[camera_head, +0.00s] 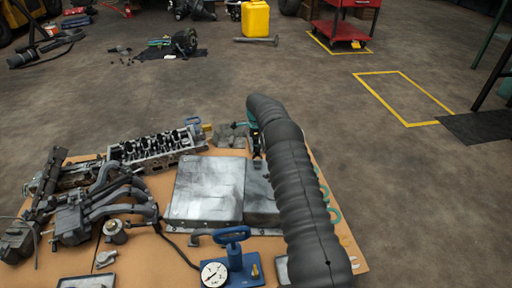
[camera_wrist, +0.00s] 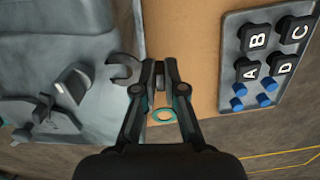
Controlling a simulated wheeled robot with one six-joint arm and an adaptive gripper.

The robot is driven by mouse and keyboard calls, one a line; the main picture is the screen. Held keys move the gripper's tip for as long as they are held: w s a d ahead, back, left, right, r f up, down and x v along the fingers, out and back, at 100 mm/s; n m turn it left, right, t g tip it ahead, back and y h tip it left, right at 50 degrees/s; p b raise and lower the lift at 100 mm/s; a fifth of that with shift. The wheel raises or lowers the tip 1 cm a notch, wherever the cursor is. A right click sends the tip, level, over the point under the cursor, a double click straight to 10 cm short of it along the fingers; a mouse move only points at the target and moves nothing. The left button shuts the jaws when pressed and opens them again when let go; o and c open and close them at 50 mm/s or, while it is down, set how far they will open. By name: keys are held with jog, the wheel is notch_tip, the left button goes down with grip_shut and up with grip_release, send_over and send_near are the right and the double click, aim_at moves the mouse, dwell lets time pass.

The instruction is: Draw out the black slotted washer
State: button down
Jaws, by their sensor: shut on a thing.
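My gripper (camera_wrist: 160,66) is shut on a narrow dark piece (camera_wrist: 160,82), seen almost edge-on between the fingertips in the wrist view. A dark C-shaped form (camera_wrist: 122,69) lies just left of the left fingertip, by the edge of a grey metal part. I cannot tell if it is separate. In the head view my gripper (camera_head: 257,150) is at the far right of the board, partly hidden by my arm, and the washer cannot be made out.
A teal ring (camera_wrist: 165,115) lies on the tan board below the fingers in the wrist view. A grey tray (camera_wrist: 228,92) with lettered black blocks and blue pegs is to the right. Metal covers (camera_head: 206,188), a cylinder head (camera_head: 155,148) and a blue gauge stand (camera_head: 234,262) crowd the board.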

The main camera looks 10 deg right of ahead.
jog(key=shift+r+p, duration=1.5)
jog(key=shift+r, duration=1.9)
